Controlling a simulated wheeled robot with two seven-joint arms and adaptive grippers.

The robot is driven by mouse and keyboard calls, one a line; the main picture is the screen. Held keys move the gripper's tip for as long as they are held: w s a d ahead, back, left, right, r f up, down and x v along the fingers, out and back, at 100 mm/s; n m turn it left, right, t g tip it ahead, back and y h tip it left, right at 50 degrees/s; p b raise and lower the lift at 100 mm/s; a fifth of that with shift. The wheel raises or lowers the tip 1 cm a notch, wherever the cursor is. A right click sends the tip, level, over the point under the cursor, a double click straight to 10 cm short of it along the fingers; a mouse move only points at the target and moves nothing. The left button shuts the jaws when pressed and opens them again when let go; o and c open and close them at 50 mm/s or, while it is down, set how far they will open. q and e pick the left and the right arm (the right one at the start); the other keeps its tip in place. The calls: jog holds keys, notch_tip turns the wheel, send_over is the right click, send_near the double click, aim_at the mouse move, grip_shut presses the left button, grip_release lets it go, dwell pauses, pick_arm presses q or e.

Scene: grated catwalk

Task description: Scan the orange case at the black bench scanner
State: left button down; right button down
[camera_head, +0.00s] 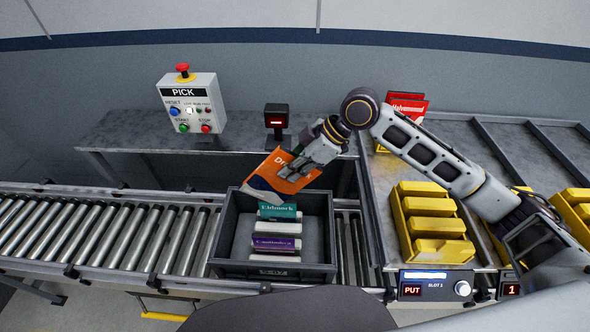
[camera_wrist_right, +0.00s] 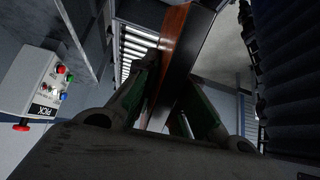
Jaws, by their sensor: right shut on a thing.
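My right gripper (camera_head: 292,170) is shut on the orange case (camera_head: 274,176), which has a white and dark blue lower part. It holds the case tilted above the back of the grey tote, in front of the black bench scanner (camera_head: 276,118). The scanner stands on the bench with a red light on its face. In the right wrist view, the gripper fingers (camera_wrist_right: 165,100) clasp the case, seen edge-on as an orange and dark strip (camera_wrist_right: 172,42). My left gripper is not in view.
The grey tote (camera_head: 222,230) on the roller conveyor (camera_head: 100,235) holds teal, white and purple cases. A PICK control box (camera_head: 192,102) stands left of the scanner. Yellow bins (camera_head: 432,222) and a red case (camera_head: 405,105) are at the right, by a PUT display (camera_head: 437,284).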

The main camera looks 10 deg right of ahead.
jog(key=shift+w+r+m+t+y, duration=0.1)
jog(key=shift+r+m+t+y, duration=0.05)
jog(key=shift+m+t+y, duration=0.2)
jog(key=shift+w, duration=0.25)
dwell(0.5)
jog(key=w+d+b, duration=0.1)
jog(key=w+b, duration=0.1)
jog(key=w, duration=0.5)
jog(key=shift+w+d, duration=0.2)
jog(key=shift+d, duration=0.05)
dwell(0.4)
jog(key=shift+w+a+p, duration=0.25)
jog(key=shift+a+p, duration=0.55)
jog(key=shift+a, duration=0.4)
dwell(2.0)
jog(key=shift+s+d+p, duration=0.1)
jog(key=shift+d+p, duration=0.2)
jog(key=shift+d, duration=0.3)
dwell(1.3)
jog(key=shift+a, duration=0.15)
